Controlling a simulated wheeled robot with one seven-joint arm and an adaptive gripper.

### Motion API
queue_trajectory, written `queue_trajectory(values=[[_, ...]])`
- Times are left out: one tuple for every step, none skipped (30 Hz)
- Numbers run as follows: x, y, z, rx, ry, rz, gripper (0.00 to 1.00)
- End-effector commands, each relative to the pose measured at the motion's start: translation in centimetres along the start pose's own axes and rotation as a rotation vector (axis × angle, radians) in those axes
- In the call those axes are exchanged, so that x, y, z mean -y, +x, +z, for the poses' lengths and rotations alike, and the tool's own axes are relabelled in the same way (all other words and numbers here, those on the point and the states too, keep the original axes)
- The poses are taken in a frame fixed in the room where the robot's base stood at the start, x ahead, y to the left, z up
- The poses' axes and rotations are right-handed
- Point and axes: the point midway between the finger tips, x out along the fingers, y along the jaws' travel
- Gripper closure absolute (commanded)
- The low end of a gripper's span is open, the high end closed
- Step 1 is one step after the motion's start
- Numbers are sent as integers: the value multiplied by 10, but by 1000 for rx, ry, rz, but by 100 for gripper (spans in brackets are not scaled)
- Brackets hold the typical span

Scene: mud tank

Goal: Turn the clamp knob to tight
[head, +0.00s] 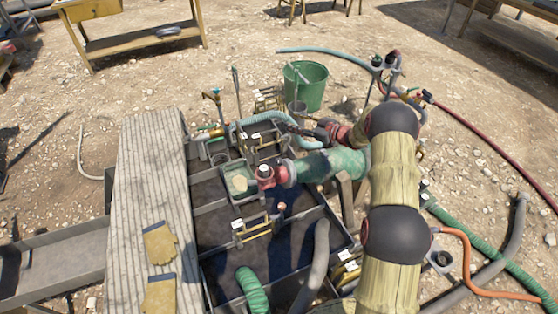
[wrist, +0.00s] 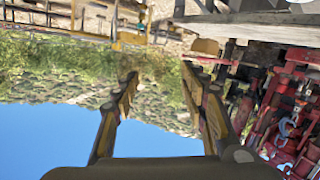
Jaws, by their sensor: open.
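My gripper (head: 290,129) is in the middle of the head view, reaching left from my arm above the tank. In the wrist view its two fingers (wrist: 158,82) are spread apart with nothing between them. A red fitting with a pale top (head: 265,174) sits at the left end of a green pipe (head: 325,166). A small pinkish knob (head: 282,207) stands on a brass-coloured frame below it. I cannot tell which of these is the clamp knob. My gripper appears apart from both in the head view. The wrist view shows neither clearly.
The dark tank (head: 215,225) has several dividers, with a wooden plank walkway (head: 150,205) holding gloves (head: 160,243) along its left. A green bucket (head: 306,86) stands behind. Hoses (head: 480,242) lie on the right. Red machinery (wrist: 290,115) shows in the wrist view.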

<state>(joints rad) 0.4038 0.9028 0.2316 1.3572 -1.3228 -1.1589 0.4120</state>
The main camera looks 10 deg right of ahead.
Motion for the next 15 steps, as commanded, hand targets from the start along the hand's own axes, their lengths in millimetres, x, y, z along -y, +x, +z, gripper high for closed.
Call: queue_trajectory(values=[[11, -2, 21, -21, 21, -39, 57], [19, -4, 30, -36, 31, -65, 57], [29, -6, 42, -57, 46, -100, 57], [37, -8, 51, -72, 58, -125, 57], [45, -10, 60, -88, 71, -150, 57], [56, -14, 71, -108, 86, -182, 57], [63, -17, 78, -123, 97, -205, 57], [71, -20, 85, -137, 109, -228, 57], [80, -24, 94, -154, 124, -256, 57], [86, -28, 100, -166, 136, -274, 57], [92, -31, 105, -177, 146, -291, 57], [99, -34, 110, -190, 157, -311, 57], [104, -37, 114, -198, 165, -323, 57], [108, -39, 117, -206, 170, -335, 57], [112, -41, 120, -213, 177, -346, 57]])
